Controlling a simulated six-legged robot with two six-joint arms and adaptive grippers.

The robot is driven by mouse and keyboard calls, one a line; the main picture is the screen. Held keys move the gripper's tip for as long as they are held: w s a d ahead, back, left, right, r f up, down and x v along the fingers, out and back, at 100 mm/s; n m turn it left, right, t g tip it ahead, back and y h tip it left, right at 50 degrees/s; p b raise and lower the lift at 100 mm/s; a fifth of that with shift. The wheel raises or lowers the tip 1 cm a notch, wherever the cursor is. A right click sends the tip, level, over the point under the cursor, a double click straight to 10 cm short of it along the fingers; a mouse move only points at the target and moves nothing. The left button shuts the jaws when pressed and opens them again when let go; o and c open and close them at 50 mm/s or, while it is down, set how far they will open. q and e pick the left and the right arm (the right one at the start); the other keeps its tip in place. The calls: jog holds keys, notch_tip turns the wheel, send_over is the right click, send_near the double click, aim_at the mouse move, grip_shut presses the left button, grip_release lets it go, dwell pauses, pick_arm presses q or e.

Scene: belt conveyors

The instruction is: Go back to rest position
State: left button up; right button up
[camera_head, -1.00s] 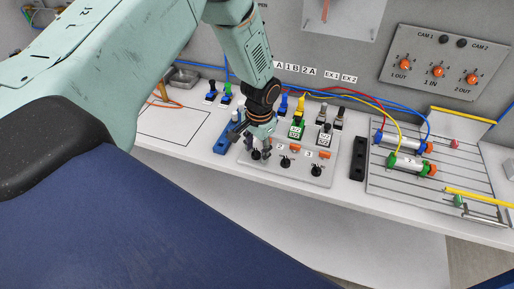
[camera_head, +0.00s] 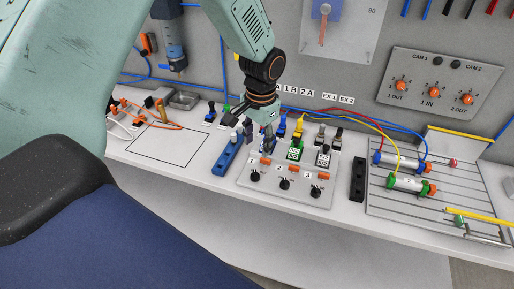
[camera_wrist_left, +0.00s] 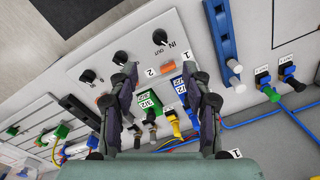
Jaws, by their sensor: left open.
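My left gripper (camera_head: 258,138) hangs over the back left part of the grey knob panel (camera_head: 318,198) in the head view. In the left wrist view its two fingers (camera_wrist_left: 165,100) stand apart, with nothing held between them. The panel, with black knobs (camera_head: 285,184) and orange parts, shows beyond the fingers there. Green and blue connectors lie behind the gap between the fingers. My left arm covers the left side of the head view. My right gripper is not in view.
A blue rail (camera_head: 228,155) stands left of the panel and a black block (camera_head: 358,180) right of it. A slotted plate (camera_head: 400,208) with cylinders is at the right. Cables run behind the panel to the cylinders. The table front strip is clear.

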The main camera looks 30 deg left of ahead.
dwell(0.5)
pick_arm(q)
jog(key=s+d+f+n+h, duration=0.1)
jog(key=s+d+f, duration=0.3)
jog(key=s+f, duration=0.55)
jog(key=s+d+f+n+h, duration=0.1)
jog(key=s+d+f, duration=0.3)
jog(key=s+f, duration=0.55)
jog(key=s+r+y, duration=0.1)
jog(key=s, duration=1.3)
notch_tip(320, 180, down, 18)
jog(key=w+b, duration=0.1)
jog(key=b, duration=1.7)
jog(key=shift+w+a+r+n, duration=0.2)
jog(key=shift+a+n, duration=0.1)
jog(key=shift+n, duration=0.1)
